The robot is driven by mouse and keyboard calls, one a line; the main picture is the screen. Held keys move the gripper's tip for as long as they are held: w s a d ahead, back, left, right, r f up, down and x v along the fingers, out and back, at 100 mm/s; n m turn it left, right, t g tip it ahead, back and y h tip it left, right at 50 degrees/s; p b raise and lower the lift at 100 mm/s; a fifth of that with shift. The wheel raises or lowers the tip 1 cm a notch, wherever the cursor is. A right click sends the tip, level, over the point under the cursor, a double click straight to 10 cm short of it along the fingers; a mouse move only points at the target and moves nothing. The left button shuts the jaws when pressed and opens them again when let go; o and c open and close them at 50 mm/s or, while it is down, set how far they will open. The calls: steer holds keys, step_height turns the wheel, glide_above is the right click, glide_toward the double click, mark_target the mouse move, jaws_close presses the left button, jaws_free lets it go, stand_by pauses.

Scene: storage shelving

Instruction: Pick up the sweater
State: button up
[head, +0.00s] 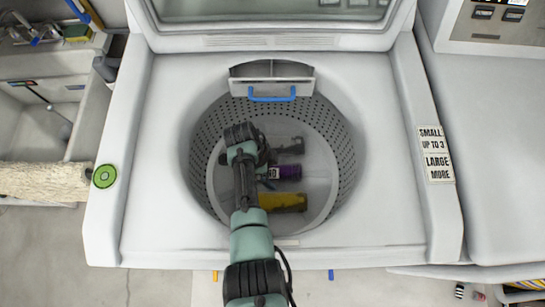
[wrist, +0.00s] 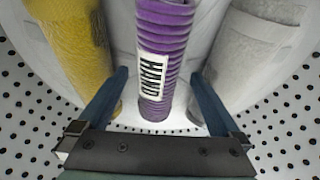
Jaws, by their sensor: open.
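Three rolled cloth-like items lie in the drum of an open top-loading washer (head: 385,120). A ribbed purple roll (head: 288,171) with a white tag reading "HAND" is in the middle; it also shows in the wrist view (wrist: 162,40). A yellow roll (head: 285,201) is on one side, left in the wrist view (wrist: 65,40). A grey roll (head: 290,147) is on the other side, right in the wrist view (wrist: 250,50). I cannot tell for certain which is the sweater. My gripper (wrist: 158,75) is open in the drum, its fingers on either side of the purple roll in view. Contact is unclear.
The perforated drum wall (head: 335,130) surrounds the gripper closely. A blue handle (head: 272,97) sits at the drum's back rim. The raised lid (head: 270,12) is behind. A sink (head: 40,120) stands left, another machine (head: 490,130) right.

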jaws_close()
stand_by(0.4)
steer(key=shift+r, duration=0.1)
